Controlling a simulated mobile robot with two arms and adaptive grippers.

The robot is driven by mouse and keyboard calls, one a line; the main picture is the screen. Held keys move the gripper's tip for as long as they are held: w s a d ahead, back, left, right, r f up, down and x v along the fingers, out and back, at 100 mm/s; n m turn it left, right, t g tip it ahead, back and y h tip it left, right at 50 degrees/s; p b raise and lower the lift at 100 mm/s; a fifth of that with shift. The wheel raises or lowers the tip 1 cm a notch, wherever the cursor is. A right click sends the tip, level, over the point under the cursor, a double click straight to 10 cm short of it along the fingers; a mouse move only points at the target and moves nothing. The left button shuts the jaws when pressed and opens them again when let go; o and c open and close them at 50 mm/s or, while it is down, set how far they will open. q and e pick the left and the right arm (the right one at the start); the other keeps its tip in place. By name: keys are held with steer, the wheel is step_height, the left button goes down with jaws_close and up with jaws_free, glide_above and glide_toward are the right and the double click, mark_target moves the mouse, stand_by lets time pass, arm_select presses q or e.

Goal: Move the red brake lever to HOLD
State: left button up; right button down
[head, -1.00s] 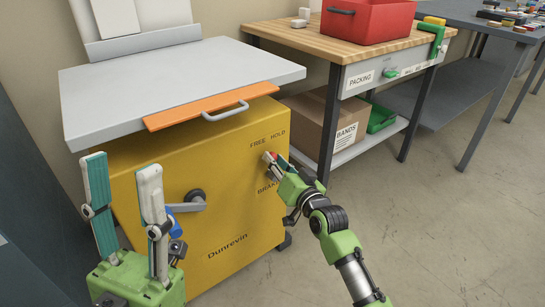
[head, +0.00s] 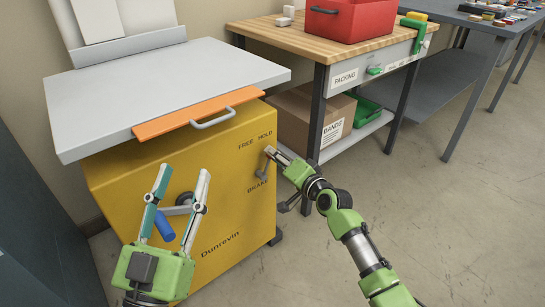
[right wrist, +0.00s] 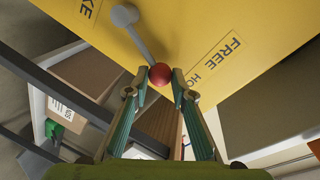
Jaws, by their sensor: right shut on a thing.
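The brake lever (head: 264,167) is a grey arm on the yellow cabinet's front, above the word BRAKE; in the right wrist view its red ball knob (right wrist: 161,75) shows between the fingertips. It points up, with the knob end just below the word HOLD (head: 265,135) and right of FREE (head: 246,145). My right gripper (head: 270,151) is shut on the knob and hides it in the head view. In the wrist view a finger partly hides HOLD. My left gripper (head: 184,168) is open and empty, raised in front of the cabinet's left part.
The yellow cabinet (head: 215,215) has an orange strip with a grey handle (head: 212,119) under its grey top, and a crank with a blue grip (head: 165,226). A packing bench (head: 310,43) stands close behind my right gripper. Open floor (head: 450,220) lies at the right.

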steer(key=shift+w+d+f, duration=0.15)
steer(key=shift+d, duration=0.1)
steer(key=shift+m, duration=0.3)
steer(key=c, duration=1.8)
jaws_free()
steer(key=shift+o, duration=0.2)
steer(key=v, duration=1.2)
steer(key=shift+d, duration=0.15)
